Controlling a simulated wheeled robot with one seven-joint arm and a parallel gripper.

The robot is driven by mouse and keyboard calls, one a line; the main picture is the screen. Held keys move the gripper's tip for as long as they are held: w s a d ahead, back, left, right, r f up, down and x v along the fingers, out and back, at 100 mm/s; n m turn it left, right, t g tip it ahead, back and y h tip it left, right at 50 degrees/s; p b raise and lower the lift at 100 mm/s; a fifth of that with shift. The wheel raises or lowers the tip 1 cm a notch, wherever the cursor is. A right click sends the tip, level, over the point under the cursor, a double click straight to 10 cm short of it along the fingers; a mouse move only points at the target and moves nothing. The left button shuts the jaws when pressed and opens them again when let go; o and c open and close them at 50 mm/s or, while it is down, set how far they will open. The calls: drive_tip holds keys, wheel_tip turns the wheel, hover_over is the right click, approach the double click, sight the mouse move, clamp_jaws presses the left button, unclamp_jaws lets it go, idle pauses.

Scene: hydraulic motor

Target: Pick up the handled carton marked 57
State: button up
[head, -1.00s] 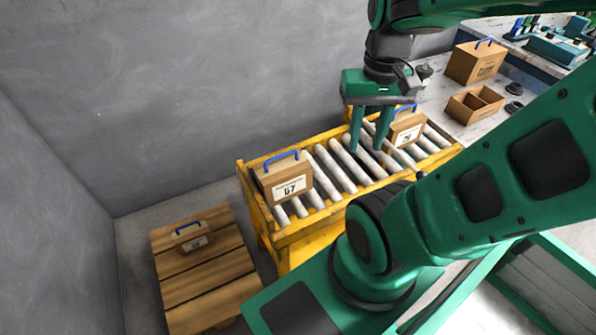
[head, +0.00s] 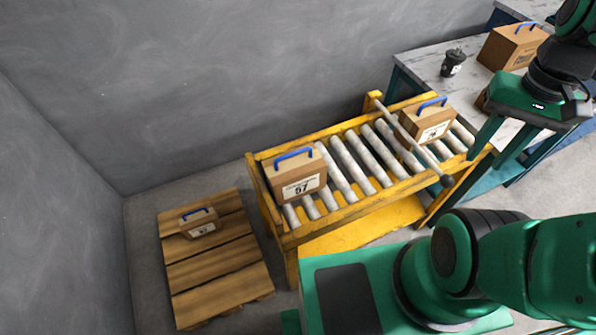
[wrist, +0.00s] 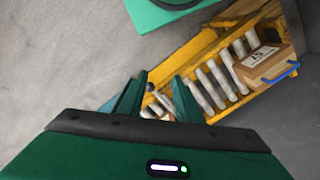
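The carton marked 57 (head: 297,182) is a brown box with a blue handle and a white label. It stands upright on the left end of the yellow roller conveyor (head: 345,214). In the wrist view a blue-handled carton (wrist: 262,63), its label seen upside down, sits on the rollers at upper right. It looks like the same one, though its number is hard to read there. My gripper (head: 488,160) is at the conveyor's right end, well away from carton 57. Its green fingers are apart with nothing between them; they also show in the wrist view (wrist: 158,82).
Another handled carton (head: 428,124) stands at the conveyor's right end, behind a bar (head: 410,137) across the rollers. A small handled carton (head: 198,224) lies on a wooden pallet (head: 220,273) at left. A bench (head: 425,64) with a black item (head: 453,62) and bigger carton (head: 510,48) stands behind.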

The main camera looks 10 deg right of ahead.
drive_tip(key=o, duration=0.7)
drive_tip(key=shift+s+r, duration=0.2)
drive_tip(key=shift+s, duration=0.3)
drive_tip(key=o, duration=0.5)
drive_tip(key=shift+n, duration=0.3)
drive_tip(key=o, duration=0.4)
drive_tip(key=shift+w+d+f+n, duration=0.1)
drive_tip(key=shift+w+d+n, duration=0.15)
drive_tip(key=shift+w, duration=0.15)
drive_tip(key=shift+w+d+f+n, duration=0.1)
drive_tip(key=shift+w+n, duration=0.15)
drive_tip(key=shift+w, duration=0.1)
drive_tip(key=w+a+f+n+g+y, duration=0.1)
drive_tip(key=w+a+f+n, duration=0.15)
drive_tip(key=w+n, duration=0.3)
drive_tip(key=n+g+y, duration=0.3)
drive_tip(key=n+y, duration=0.9)
drive_tip(key=n, duration=0.8)
approach(294, 168)
drive_tip(key=f, duration=0.1)
drive_tip(key=w+d+f, duration=0.1)
drive_tip(key=shift+w+d+f, duration=0.25)
drive_tip(key=shift+w+f, duration=0.1)
drive_tip(key=shift+a+f+n+y, duration=0.15)
drive_tip(key=shift+a+n+y, duration=0.15)
drive_tip(key=shift+y, duration=0.1)
drive_tip(key=shift+x, duration=5.15)
